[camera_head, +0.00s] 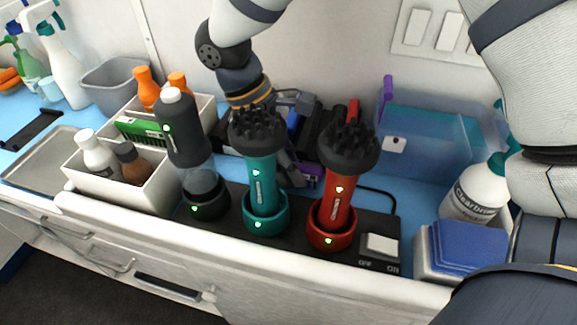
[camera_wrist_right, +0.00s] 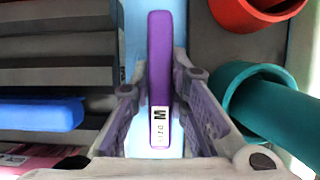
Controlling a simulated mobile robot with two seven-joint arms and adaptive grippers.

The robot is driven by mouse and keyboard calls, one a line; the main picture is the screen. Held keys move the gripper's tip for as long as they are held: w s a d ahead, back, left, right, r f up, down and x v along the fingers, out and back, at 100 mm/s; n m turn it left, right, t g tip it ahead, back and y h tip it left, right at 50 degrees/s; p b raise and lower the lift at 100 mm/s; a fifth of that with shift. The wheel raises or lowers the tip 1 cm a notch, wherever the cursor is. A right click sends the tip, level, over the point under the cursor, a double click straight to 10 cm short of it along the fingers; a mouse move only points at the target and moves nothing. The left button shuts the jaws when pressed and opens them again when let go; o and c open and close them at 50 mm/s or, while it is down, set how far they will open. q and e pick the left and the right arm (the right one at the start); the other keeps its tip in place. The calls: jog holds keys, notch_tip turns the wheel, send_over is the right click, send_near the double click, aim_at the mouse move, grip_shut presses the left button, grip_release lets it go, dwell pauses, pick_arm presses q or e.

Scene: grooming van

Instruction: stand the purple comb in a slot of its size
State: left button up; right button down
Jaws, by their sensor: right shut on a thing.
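My right gripper (camera_head: 298,172) is behind the teal and red brushes, partly hidden by them. It is shut on the purple comb (camera_head: 313,172), which lies between its two fingers. In the right wrist view the comb (camera_wrist_right: 160,75) shows a white label reading "SIZE M". A dark slotted holder (camera_wrist_right: 58,62) is beside the comb, apart from it in this view. A blue item (camera_wrist_right: 40,114) sits in the holder. The holder is largely hidden behind the brushes and arm in the head view. My left gripper is not in view.
A translucent blue bin (camera_head: 440,135) stands behind right. White caddies (camera_head: 150,190) with bottles are at left.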

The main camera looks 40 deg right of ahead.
jog(key=shift+f, duration=0.2)
jog(key=shift+f, duration=0.15)
jog(key=c, duration=1.8)
grip_release()
